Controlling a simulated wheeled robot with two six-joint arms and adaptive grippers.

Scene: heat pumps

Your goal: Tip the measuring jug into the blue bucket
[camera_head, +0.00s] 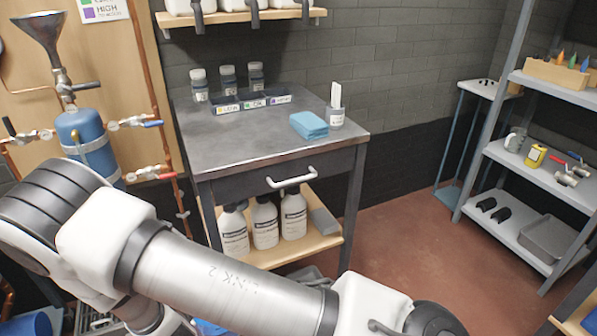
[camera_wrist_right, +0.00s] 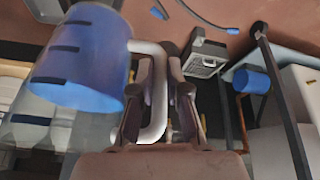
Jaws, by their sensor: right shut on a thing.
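My right gripper (camera_wrist_right: 160,68) is shut on the grey handle of the measuring jug (camera_wrist_right: 82,45) in the right wrist view. The jug shows blue with dark marks along its side, and a pale translucent part lies below the blue. The jug is to the left of the fingers. A smaller blue cylindrical thing (camera_wrist_right: 251,80) shows farther off at the right; I cannot tell whether it is the blue bucket. In the head view, a blue piece (camera_head: 208,327) shows at the bottom edge, mostly hidden behind my arm. My left gripper is not in view.
A grey drawer table (camera_head: 235,148) holds small bottles, labelled bins and blue cloths. White bottles (camera_head: 265,222) stand on its lower shelf. A blue tank (camera_head: 82,135) with pipes and valves is at the left. Metal shelves (camera_head: 535,170) stand at the right. Red floor between is clear.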

